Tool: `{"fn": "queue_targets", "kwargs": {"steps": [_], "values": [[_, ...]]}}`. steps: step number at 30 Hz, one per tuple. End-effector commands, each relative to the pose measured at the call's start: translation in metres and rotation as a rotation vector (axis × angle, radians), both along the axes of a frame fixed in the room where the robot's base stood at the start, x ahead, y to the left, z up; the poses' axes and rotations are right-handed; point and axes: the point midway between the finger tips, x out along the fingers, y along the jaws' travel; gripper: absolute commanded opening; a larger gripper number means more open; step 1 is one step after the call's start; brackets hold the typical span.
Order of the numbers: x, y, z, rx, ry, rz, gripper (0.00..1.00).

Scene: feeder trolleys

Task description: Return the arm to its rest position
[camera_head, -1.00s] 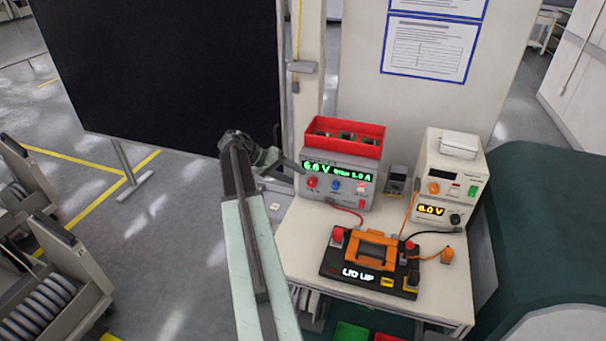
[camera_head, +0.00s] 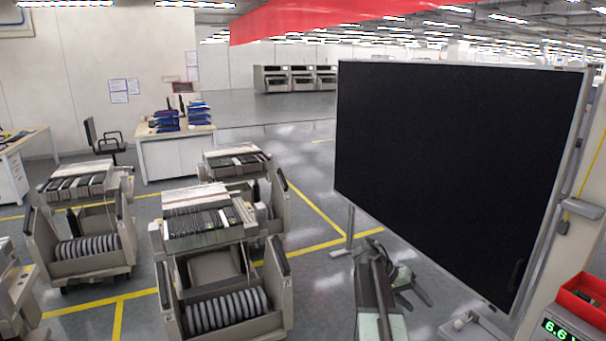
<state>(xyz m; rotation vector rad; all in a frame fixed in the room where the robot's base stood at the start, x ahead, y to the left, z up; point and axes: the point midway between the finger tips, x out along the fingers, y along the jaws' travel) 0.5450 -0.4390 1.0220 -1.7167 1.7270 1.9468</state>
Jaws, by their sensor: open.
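My arm (camera_head: 378,290) rises from the bottom edge, right of centre, and bends at its top. Its end, my gripper (camera_head: 420,291), hangs to the right of the bend, in front of the lower part of a large black panel. The gripper is small in the picture; its jaws are open and I see nothing between them. Part of the arm's lower length is cut off by the bottom edge.
The black panel (camera_head: 455,165) stands close behind the arm. A red bin (camera_head: 585,298) and part of a 6.6 V power supply (camera_head: 568,330) show at the lower right edge. Feeder trolleys (camera_head: 222,305) stand at left on yellow-lined floor. Open floor lies between them and the panel.

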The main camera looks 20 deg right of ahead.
Motion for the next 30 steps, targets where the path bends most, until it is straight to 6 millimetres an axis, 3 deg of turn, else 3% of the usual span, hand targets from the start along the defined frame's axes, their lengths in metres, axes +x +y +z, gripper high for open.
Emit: {"fn": "queue_targets", "kwargs": {"steps": [1, 3, 7, 12, 15, 18, 20, 30], "values": [[0.018, 0.044, -0.007, 0.037, -0.014, 0.072, 0.56], [0.039, 0.101, -0.017, 0.104, -0.03, 0.168, 0.56], [0.06, 0.212, -0.037, 0.251, -0.052, 0.356, 0.56], [0.054, 0.348, -0.059, 0.488, -0.067, 0.598, 0.56], [0.037, 0.403, -0.067, 0.634, -0.083, 0.706, 0.56], [0.023, 0.433, -0.071, 0.773, -0.113, 0.786, 0.56], [0.027, 0.443, -0.071, 0.815, -0.12, 0.827, 0.56], [0.029, 0.441, -0.071, 0.814, -0.11, 0.853, 0.56]]}}
